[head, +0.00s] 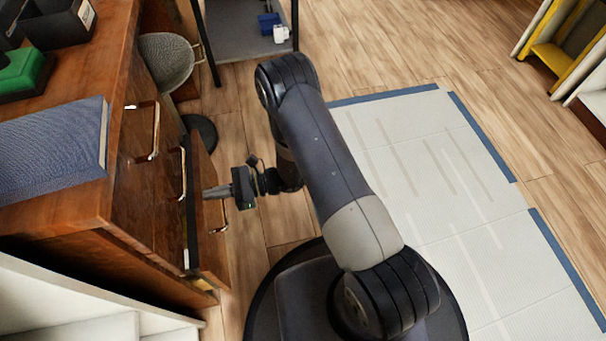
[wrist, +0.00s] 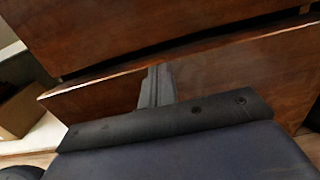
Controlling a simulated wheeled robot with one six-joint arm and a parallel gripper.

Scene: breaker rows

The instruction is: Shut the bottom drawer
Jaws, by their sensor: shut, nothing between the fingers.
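The wooden bottom drawer (head: 209,252) stands out from the brown cabinet (head: 120,205), with a dark gap behind its front. A metal handle (head: 221,217) is on its front. My gripper (head: 206,192) is shut and empty, with its fingertips at the upper part of the drawer front. In the wrist view the closed fingers (wrist: 155,84) point at the drawer front (wrist: 225,78), just below its top edge. I cannot tell whether they touch it. A dark gap shows above that edge, under the panel above.
Upper drawers with metal handles (head: 154,135) are above. A blue book (head: 55,145) and a green-topped box (head: 22,72) lie on the cabinet top. A white mat with blue edges (head: 420,150) lies on the open floor at right.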

